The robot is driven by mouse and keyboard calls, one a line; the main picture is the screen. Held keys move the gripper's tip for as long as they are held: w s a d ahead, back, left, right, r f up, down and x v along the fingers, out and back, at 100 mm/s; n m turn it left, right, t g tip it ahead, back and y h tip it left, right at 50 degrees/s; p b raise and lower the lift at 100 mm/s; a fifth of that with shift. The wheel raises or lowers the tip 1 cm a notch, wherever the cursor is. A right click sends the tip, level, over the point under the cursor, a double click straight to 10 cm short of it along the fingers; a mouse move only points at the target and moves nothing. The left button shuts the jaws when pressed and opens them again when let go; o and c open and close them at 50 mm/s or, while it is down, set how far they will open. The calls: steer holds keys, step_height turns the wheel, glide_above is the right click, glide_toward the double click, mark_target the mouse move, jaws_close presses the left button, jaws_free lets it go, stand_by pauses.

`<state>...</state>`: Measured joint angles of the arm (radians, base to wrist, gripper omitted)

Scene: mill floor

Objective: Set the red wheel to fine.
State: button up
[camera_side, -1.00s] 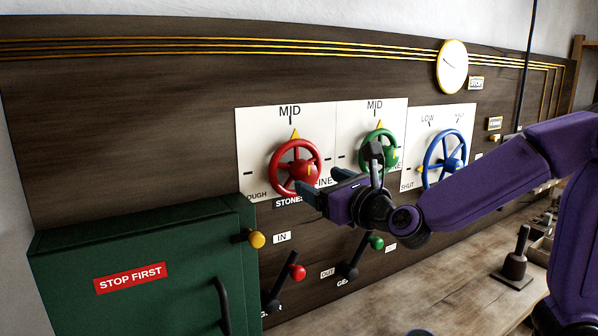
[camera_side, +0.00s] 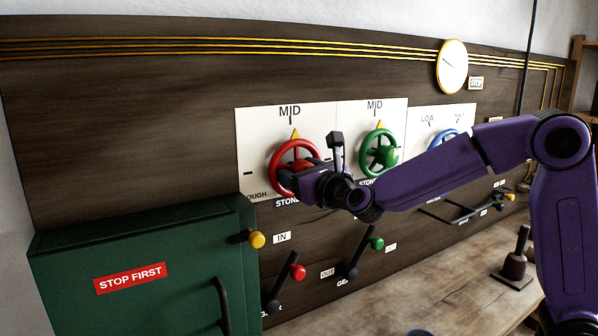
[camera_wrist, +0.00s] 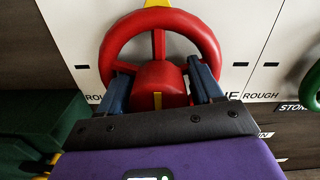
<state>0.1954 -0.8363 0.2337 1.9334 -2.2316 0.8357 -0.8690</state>
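The red wheel (camera_side: 292,150) is on a white plate (camera_side: 262,130) on the dark wooden panel. Its yellow pointer (camera_side: 295,134) stands at the top, under the MID mark. ROUGH shows at the plate's lower left; FINE is hidden behind my gripper in the side view, and only its end shows in the wrist view. My gripper (camera_wrist: 158,72) is at the wheel, its two blue fingers on either side of the red hub (camera_wrist: 160,87), inside the rim (camera_wrist: 160,20). They look open with small gaps beside the hub; contact cannot be told.
A green wheel (camera_side: 380,149) is close to the right, and a blue wheel (camera_side: 441,141) is partly hidden behind my arm. Below are a red-knobbed lever (camera_side: 298,272) and a green-knobbed lever (camera_side: 377,243). A green cabinet (camera_side: 150,245) juts out at lower left.

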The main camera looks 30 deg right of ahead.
steer(key=c, duration=0.7)
steer(key=shift+o, duration=0.2)
steer(key=shift+m, duration=0.3)
steer(key=m, duration=0.9)
steer(key=shift+a, duration=0.1)
steer(key=m, duration=0.4)
steer(key=shift+m, duration=2.2)
